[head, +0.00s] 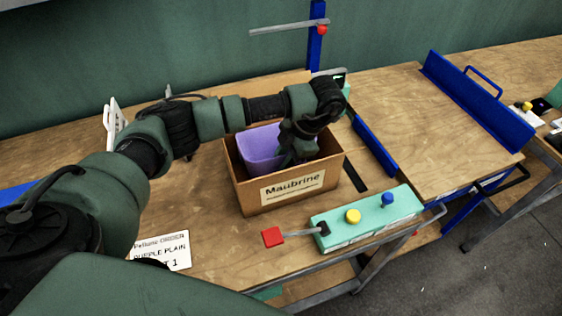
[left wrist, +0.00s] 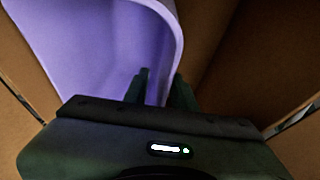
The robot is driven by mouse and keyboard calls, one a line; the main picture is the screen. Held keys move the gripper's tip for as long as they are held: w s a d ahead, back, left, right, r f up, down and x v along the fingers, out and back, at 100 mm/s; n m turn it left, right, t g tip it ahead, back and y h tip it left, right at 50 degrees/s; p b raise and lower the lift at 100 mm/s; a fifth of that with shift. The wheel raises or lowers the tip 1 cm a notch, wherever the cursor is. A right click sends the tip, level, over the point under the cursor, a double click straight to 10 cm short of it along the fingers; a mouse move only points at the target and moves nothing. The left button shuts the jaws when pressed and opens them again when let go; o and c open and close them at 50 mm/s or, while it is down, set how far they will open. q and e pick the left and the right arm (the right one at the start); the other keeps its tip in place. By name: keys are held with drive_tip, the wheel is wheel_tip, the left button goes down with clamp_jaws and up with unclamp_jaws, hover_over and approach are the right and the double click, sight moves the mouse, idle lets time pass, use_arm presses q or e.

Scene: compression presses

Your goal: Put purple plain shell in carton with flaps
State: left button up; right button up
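The purple plain shell (head: 259,148) is inside the brown carton (head: 245,196), in its left part, with its rim near the carton's top edge. The carton stands on the wooden bench and has a "Maubrine" label on its front. My left gripper (head: 292,153) reaches down into the carton at the shell's right side. In the left wrist view its fingers (left wrist: 162,90) are close together, one on each side of the wall of the shell (left wrist: 95,45), and look shut on it. The shell's bottom is hidden. My right gripper is not in view.
A teal control box (head: 368,217) with a red-ended lever, yellow button and blue button is in front of the carton. A white order card (head: 160,251) lies at the front left. A blue upright post (head: 316,40) stands behind; blue rails (head: 478,100) are on the right.

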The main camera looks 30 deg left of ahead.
use_arm(q)
drive_tip(key=shift+r, duration=0.2)
drive_tip(key=shift+w+d+r, duration=0.1)
drive_tip(key=shift+d+r, duration=0.05)
drive_tip(key=shift+r, duration=0.1)
drive_tip(key=v, duration=1.1)
drive_tip(key=shift+r+b, duration=0.2)
drive_tip(key=shift+b, duration=0.15)
drive_tip(key=shift+r, duration=0.1)
